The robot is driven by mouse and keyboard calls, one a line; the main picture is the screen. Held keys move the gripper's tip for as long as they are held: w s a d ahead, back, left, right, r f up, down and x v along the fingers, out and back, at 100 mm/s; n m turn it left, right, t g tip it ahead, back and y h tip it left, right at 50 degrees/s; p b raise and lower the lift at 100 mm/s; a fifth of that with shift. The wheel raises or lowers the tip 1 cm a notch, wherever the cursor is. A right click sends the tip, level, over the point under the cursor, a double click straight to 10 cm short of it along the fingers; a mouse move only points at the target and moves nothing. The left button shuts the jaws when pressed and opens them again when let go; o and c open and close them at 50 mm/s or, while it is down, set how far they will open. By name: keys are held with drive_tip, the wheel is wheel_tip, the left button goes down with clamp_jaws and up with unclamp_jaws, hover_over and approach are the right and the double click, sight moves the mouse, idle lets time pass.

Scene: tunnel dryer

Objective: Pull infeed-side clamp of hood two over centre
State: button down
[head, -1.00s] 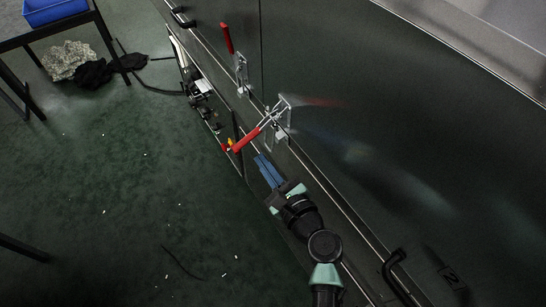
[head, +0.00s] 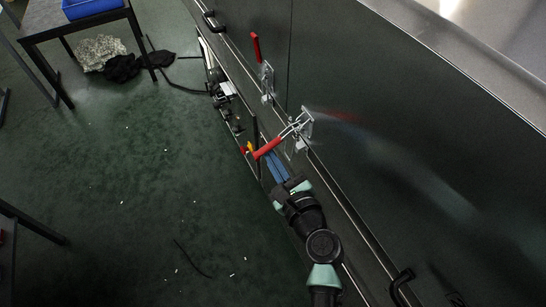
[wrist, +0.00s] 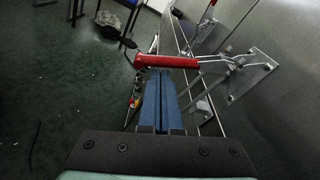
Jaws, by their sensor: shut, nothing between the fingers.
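The near clamp (head: 303,125) sits on the dark hood panel close to the panel seam. Its red handle (head: 268,147) sticks out from the panel toward the aisle, and its wire loop reaches to the bracket. In the wrist view the red handle (wrist: 168,62) lies crosswise just beyond my fingertips, with the metal bracket (wrist: 252,75) to the right. My gripper (head: 272,160) has blue fingers, shut and empty, close beside the handle. The wrist view also shows the shut fingers (wrist: 160,76). I cannot tell whether they touch the handle.
A second clamp with an upright red handle (head: 256,47) is on the farther panel. Black grab handles (head: 402,285) stand out from the hood's lower edge. A table (head: 70,22) with a blue bin (head: 92,8) stands far left. The green floor (head: 130,200) is mostly clear.

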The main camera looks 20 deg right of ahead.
drive_tip(key=shift+a+r+m+p, duration=0.15)
drive_tip(key=shift+r+m+p, duration=0.15)
drive_tip(key=shift+p, duration=0.15)
drive_tip(key=shift+r+p, duration=0.15)
drive_tip(key=shift+p, duration=0.25)
drive_tip(key=r+m+p, duration=0.1)
drive_tip(key=p, duration=0.2)
drive_tip(key=a+r+m+p, duration=0.1)
drive_tip(key=r+m+p, duration=0.1)
drive_tip(key=p, duration=0.1)
drive_tip(key=shift+r+y, duration=0.15)
drive_tip(key=shift+y, duration=0.25)
wheel_tip(320, 180, up, 7)
drive_tip(key=m+y+p, duration=0.2)
drive_tip(key=m+p, duration=0.6)
drive_tip(key=p, duration=0.4)
hover_over(266, 150)
drive_tip(key=s, duration=0.2)
drive_tip(key=shift+w+d+r+p, duration=0.1)
drive_tip(key=shift+w+d+p, duration=0.1)
drive_tip(key=shift+d+p, duration=0.35)
drive_tip(key=shift+d, duration=0.25)
